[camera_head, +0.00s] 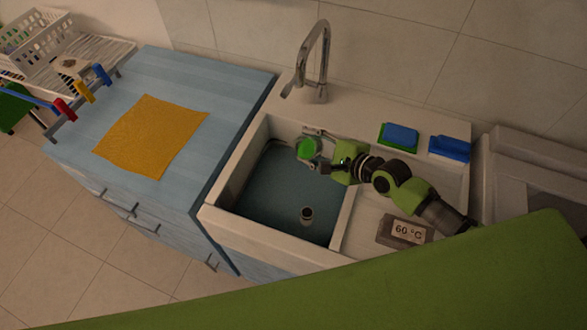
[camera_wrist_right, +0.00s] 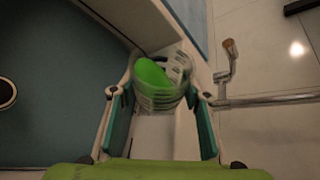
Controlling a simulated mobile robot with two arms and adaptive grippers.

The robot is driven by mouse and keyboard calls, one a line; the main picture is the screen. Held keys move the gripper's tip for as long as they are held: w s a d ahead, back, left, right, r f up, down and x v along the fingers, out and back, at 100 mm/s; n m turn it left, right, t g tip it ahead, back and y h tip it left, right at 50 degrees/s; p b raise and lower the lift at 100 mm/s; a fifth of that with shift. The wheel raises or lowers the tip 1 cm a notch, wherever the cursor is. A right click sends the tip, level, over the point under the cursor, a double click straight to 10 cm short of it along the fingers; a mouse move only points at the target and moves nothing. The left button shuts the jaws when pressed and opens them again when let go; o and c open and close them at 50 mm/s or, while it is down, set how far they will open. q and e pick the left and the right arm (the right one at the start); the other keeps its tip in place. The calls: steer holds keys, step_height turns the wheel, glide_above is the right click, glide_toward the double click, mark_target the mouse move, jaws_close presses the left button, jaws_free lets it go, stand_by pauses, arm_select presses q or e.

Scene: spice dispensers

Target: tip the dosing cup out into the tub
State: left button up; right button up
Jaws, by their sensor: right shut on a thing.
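My right gripper (camera_head: 311,151) is shut on the dosing cup, a clear cup with bright green contents (camera_head: 306,148). In the right wrist view the cup (camera_wrist_right: 160,98) sits between the two fingers of the gripper (camera_wrist_right: 162,100); its green contents show inside. I cannot tell how far the cup is tilted. The tub is the white-rimmed sink basin (camera_head: 270,180) with a blue-grey inside; in the head view the cup appears over its far right part. In the right wrist view the basin (camera_wrist_right: 50,90) fills the left. My left gripper is not in view.
A chrome tap (camera_head: 318,60) rises behind the basin. A dark round drain piece (camera_head: 306,216) shows in the basin. Blue and green sponges (camera_head: 399,137) and a display reading 60 °C (camera_head: 405,231) are on the right. An orange cloth (camera_head: 150,135) lies on the blue counter (camera_head: 190,75).

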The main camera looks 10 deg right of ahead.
mark_target(299, 139)
steer(key=shift+r+n+t+h, duration=0.3)
steer(key=shift+r+n, duration=0.15)
steer(key=shift+n, duration=0.15)
stand_by(0.6)
steer(key=shift+r+n+t, duration=0.2)
steer(key=shift+n+t, duration=0.1)
stand_by(0.3)
steer(key=shift+s+a+r+n+t+h+b, duration=0.15)
steer(key=shift+r+n+t+h+b, duration=0.25)
steer(key=shift+b, duration=0.45)
stand_by(0.5)
steer(key=shift+s+a+r+n+t+p, duration=0.3)
steer(key=shift+s+a+n+t+p, duration=0.15)
steer(key=shift+n, duration=0.25)
stand_by(0.7)
steer(key=shift+s+a+r+n+t+h, duration=0.2)
steer(key=shift+r+n+t, duration=0.1)
steer(key=shift+n, duration=0.25)
steer(key=shift+s+a+r+n+t+h, duration=0.1)
steer(key=shift+a+r+n+t+h, duration=0.15)
steer(key=shift+n, duration=0.3)
stand_by(1.4)
